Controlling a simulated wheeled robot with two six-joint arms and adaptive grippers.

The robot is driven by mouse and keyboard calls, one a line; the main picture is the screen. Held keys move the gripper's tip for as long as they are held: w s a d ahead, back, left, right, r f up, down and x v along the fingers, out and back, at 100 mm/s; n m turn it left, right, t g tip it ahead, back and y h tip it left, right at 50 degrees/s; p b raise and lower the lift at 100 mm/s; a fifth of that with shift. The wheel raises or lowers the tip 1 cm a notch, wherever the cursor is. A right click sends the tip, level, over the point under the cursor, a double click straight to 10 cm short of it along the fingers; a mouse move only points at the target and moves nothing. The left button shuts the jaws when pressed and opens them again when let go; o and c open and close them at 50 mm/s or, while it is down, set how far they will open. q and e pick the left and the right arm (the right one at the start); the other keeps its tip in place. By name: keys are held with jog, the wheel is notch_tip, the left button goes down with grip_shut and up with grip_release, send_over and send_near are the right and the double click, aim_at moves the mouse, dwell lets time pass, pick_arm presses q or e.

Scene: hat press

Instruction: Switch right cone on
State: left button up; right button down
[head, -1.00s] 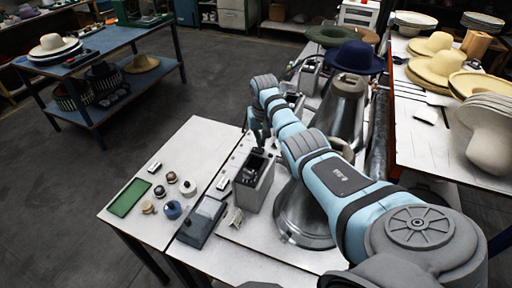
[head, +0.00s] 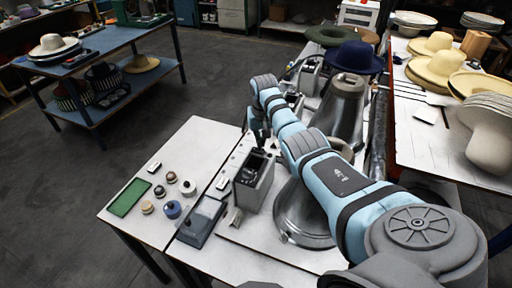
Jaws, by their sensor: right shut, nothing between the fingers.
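Two metal cones stand one behind the other on the white bench. The near cone (head: 300,222) is largely hidden behind my right arm. A grey control box (head: 252,190) with a dark recessed top stands left of the near cone. My right gripper (head: 261,139) is shut and empty, pointing down just above the back of this box. It is small and dark here, so I cannot tell whether it touches a switch. My left gripper is out of view.
Other grey boxes (head: 310,78) stand farther back by the far cone. A green tray (head: 129,198), several small round parts and a dark grey device (head: 201,222) lie left of the near box.

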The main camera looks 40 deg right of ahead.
jog(key=shift+f+b, duration=0.65)
jog(key=shift+f, duration=0.4)
dwell(0.4)
notch_tip(320, 180, up, 3)
jog(key=p, duration=0.3)
jog(key=shift+r, duration=2.05)
